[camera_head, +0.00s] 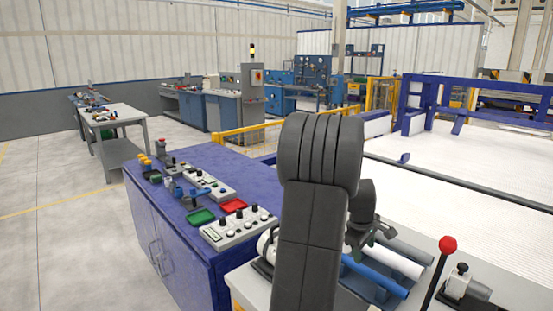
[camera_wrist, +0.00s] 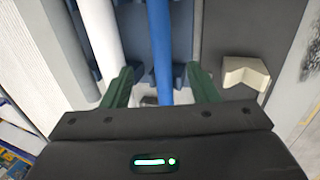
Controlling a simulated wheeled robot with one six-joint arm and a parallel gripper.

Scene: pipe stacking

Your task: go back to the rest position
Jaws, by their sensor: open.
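My gripper (camera_head: 378,236) is over the pipe stand at the lower right of the head view, beside my dark arm. In the wrist view its two green fingers (camera_wrist: 162,88) are apart. A blue pipe (camera_wrist: 160,35) runs between them in that picture; whether they touch it I cannot tell. The blue pipe (camera_head: 375,276) also shows in the head view, next to a white pipe (camera_head: 393,261) and a grey pipe (camera_head: 408,249). My arm hides part of the stand.
A red-knobbed lever (camera_head: 447,246) stands right of the pipes. A blue cabinet (camera_head: 150,205) with control boxes and red and green trays is at the left. A grey table (camera_head: 118,118) stands farther back. The floor at far left is clear.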

